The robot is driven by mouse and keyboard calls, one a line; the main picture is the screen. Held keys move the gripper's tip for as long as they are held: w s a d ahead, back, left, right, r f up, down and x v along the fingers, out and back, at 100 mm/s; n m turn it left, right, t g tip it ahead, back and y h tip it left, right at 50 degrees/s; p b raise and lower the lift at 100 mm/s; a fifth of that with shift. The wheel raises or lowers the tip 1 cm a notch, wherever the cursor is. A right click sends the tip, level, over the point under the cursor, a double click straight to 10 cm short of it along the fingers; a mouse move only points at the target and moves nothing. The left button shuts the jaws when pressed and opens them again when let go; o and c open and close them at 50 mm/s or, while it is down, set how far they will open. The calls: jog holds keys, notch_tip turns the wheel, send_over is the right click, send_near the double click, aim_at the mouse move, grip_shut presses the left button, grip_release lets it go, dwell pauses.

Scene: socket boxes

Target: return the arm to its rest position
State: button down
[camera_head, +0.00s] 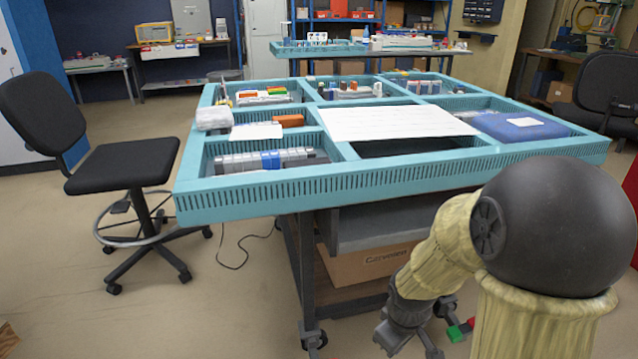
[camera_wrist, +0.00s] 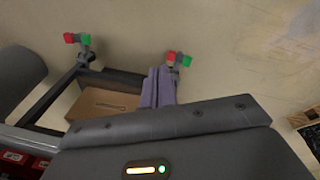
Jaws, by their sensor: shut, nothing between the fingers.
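My arm (camera_head: 450,240) shows at the lower right of the head view, in front of the teal workbench (camera_head: 390,185). It is bent, with its lower part pointing down beside the bench's front. The end of my arm is low, partly cut off by the bottom edge of the head view. In the wrist view, my gripper (camera_wrist: 160,70) has its two fingers side by side, shut and empty. They point toward the floor near the underside of the bench. No object is held.
A cardboard box (camera_head: 370,265) lies on the bench's lower shelf; it shows in the wrist view (camera_wrist: 103,103) too. Bench casters with red and green parts (camera_wrist: 178,59) stand near my gripper. A black chair (camera_head: 125,165) stands left. Floor (camera_head: 90,260) is open at the left.

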jog(key=s+r+m, duration=0.5)
jog(key=m, duration=0.2)
notch_tip(320, 180, up, 38)
jog(key=p, duration=3.8)
jog(key=shift+a+f+t+y, duration=0.25)
jog(key=shift+a+t+y, duration=0.05)
jog(key=shift+a+t, duration=0.1)
jog(key=shift+f, duration=0.1)
